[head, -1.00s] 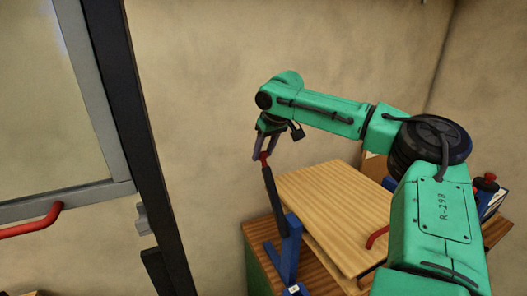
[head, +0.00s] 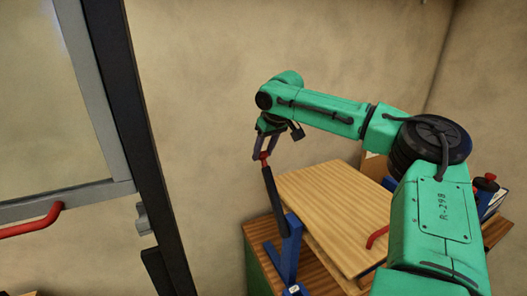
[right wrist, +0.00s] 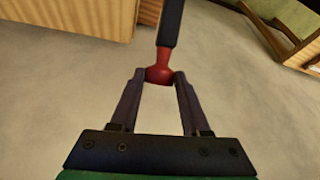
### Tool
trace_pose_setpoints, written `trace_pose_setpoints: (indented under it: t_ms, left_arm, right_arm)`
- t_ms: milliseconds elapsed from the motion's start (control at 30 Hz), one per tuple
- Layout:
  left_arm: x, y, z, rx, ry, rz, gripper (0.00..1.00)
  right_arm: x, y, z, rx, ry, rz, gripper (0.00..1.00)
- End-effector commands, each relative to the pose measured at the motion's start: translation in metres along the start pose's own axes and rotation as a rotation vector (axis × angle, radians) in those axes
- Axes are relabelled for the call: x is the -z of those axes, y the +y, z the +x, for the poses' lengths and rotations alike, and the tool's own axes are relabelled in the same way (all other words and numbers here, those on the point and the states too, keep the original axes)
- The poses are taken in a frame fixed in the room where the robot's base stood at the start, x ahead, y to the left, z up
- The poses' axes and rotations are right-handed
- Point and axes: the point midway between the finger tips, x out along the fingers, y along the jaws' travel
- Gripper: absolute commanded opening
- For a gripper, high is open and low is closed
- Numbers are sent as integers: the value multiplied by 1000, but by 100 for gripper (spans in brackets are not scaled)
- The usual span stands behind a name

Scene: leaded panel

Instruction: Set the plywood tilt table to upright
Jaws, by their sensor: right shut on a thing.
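The plywood tilt table (head: 335,205) is a light wood board, tilted between blue uprights (head: 288,250) on a wooden cabinet. A dark lever (head: 272,197) with a red knob stands at its left side, leaning slightly. My right gripper (head: 262,156) is shut on the red knob at the lever's top. The right wrist view shows the red knob (right wrist: 159,74) between the two fingertips (right wrist: 160,78), with the dark lever (right wrist: 170,22) running away from it. A red handle (head: 377,236) shows on the board's right part, partly behind my arm. My left gripper is out of view.
The cabinet top (head: 262,232) shows as a narrow strip left of the board. A dark-framed glass panel with a red handle (head: 30,221) stands at the left. A red-topped item (head: 485,182) is at the right, partly behind my arm. A bare wall is behind.

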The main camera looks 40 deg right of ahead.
Motion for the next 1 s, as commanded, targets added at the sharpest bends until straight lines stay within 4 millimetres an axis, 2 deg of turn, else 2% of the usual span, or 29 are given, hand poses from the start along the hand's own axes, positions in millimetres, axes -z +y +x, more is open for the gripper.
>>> trace_pose_setpoints:
  t_ms: [1000]
  left_arm:
    - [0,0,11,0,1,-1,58]
  right_arm:
    - [-2,-1,-8,-6,50,-6,0]
